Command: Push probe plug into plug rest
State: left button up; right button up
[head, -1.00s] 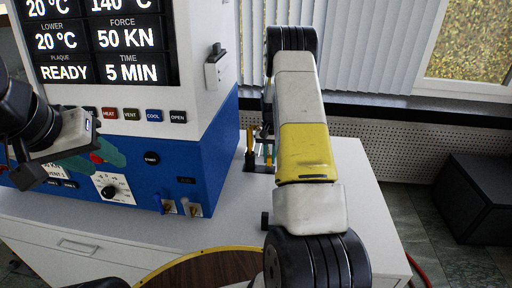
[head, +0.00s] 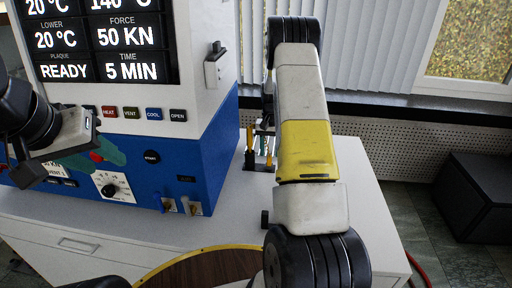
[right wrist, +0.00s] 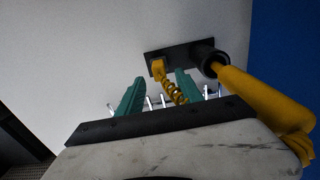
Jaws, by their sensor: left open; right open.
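A yellow probe plug (right wrist: 158,68) with a coiled yellow cable (right wrist: 175,92) is at the left end of a black rest plate (right wrist: 180,58) in the right wrist view. I cannot tell how deep it sits. My right gripper (right wrist: 160,88) is open, its teal fingers on either side of the cable just short of the plug; contact is unclear. The yellow probe handle (right wrist: 262,95) stands in the black cup (right wrist: 209,58) on the right; it also shows in the head view (head: 250,138).
The blue and white press (head: 200,150) stands left of the rest, its side wall close to the probe handle. The white cabinet top (head: 345,215) is clear on the right. Thin metal pins (right wrist: 155,102) show by my right fingers.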

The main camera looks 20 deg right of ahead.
aim_at(269, 156)
jog(key=shift+r, duration=2.15)
jog(key=shift+a+r, duration=0.1)
jog(key=shift+r, duration=0.1)
jog(key=s+a+r+n+t, duration=0.1)
jog(key=s+a+r, duration=0.25)
jog(key=r, duration=0.35)
jog(key=s+a+r+n+t+y, duration=0.1)
jog(key=s+a+r, duration=0.2)
jog(key=s+r, duration=0.3)
jog(key=s+a+r+t, duration=0.1)
jog(key=s+a+r, duration=0.2)
jog(key=r, duration=0.4)
jog(key=s+a+r+n+t, duration=0.1)
jog(key=s+a, duration=0.3)
jog(key=s, duration=0.6)
jog(key=s+a+r+n+t+y, duration=0.1)
jog(key=s+a+r+n+t, duration=0.1)
jog(key=s, duration=0.8)
notch_tip(269, 156, up, 2)
jog(key=shift+a+r+n, duration=0.1)
jog(key=shift+a+n, duration=0.3)
jog(key=shift+a, duration=0.45)
jog(key=shift+s, duration=0.1)
